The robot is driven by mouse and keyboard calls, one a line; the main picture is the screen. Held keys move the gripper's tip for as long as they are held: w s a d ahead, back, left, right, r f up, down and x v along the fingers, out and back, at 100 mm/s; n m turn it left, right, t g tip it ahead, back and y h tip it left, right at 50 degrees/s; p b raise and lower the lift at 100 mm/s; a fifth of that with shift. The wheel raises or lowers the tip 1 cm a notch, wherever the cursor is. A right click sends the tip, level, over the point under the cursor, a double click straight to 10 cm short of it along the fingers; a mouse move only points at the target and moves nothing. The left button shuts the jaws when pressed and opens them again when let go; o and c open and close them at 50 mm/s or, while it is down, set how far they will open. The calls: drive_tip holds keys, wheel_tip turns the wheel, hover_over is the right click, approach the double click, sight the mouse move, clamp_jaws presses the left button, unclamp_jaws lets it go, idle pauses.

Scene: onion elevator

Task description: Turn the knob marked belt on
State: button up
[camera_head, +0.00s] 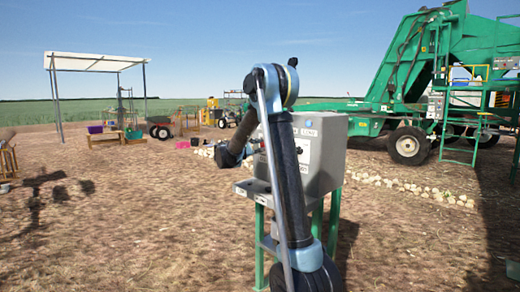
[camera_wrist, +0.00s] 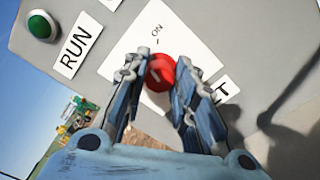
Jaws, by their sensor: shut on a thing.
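In the wrist view a red round knob (camera_wrist: 160,70) sits on a white plate (camera_wrist: 195,42) marked ON at its top. My gripper (camera_wrist: 164,66) faces the panel, with one finger on each side of the knob, shut on it. A label (camera_wrist: 222,90) beside the right finger shows only a final T; its other letters are hidden. The pale mark on the knob is too small to read its setting surely. In the head view the grey control box (camera_head: 328,155) stands on green legs. My arm hides most of its front, and the gripper and knob cannot be made out.
A green button (camera_wrist: 42,25) and a RUN label (camera_wrist: 78,45) are on the panel's upper left. A large green elevator machine (camera_head: 440,60) stands behind right. Onions (camera_head: 420,190) lie in a row on the ground. The ground at left is mostly open.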

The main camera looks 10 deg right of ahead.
drive_tip(key=m, duration=0.5)
drive_tip(key=shift+s+f+m, duration=0.2)
drive_tip(key=shift+m, duration=0.2)
drive_tip(key=shift+d, duration=0.1)
drive_tip(key=o, duration=1.1)
drive_tip(key=shift+c, duration=0.2)
drive_tip(key=shift+w, duration=0.1)
drive_tip(key=v, duration=1.2)
